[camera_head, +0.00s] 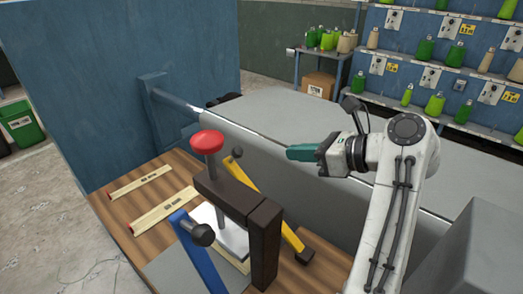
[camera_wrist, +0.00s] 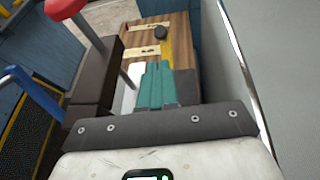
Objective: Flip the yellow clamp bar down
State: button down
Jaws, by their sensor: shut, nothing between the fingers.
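The yellow clamp bar (camera_head: 262,203) stands behind the dark press frame on the wooden board. It slopes from a dark foot at its lower right up to a black knob (camera_head: 237,151) at its upper left. In the wrist view the bar (camera_wrist: 167,52) is partly hidden behind my fingers, with its knob beyond them. My gripper (camera_head: 292,152) has teal fingers that are shut and empty. It is to the right of the knob, apart from it in the head view. The fingers also show in the wrist view (camera_wrist: 155,66).
The dark press frame (camera_head: 265,240) with a red-topped post (camera_head: 207,141) stands beside the bar. A blue lever (camera_head: 192,250) is in front. A grey wall with a metal rail (camera_head: 285,153) runs behind the bar. Two rulers (camera_head: 140,182) lie at left.

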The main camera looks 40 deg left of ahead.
aim_at(241, 152)
jog(key=p+x, duration=0.1)
jog(key=x, duration=1.2)
jog(key=shift+w+a+f+p, duration=0.1)
jog(key=shift+a+f+p, duration=0.05)
jog(key=shift+a+p, duration=0.2)
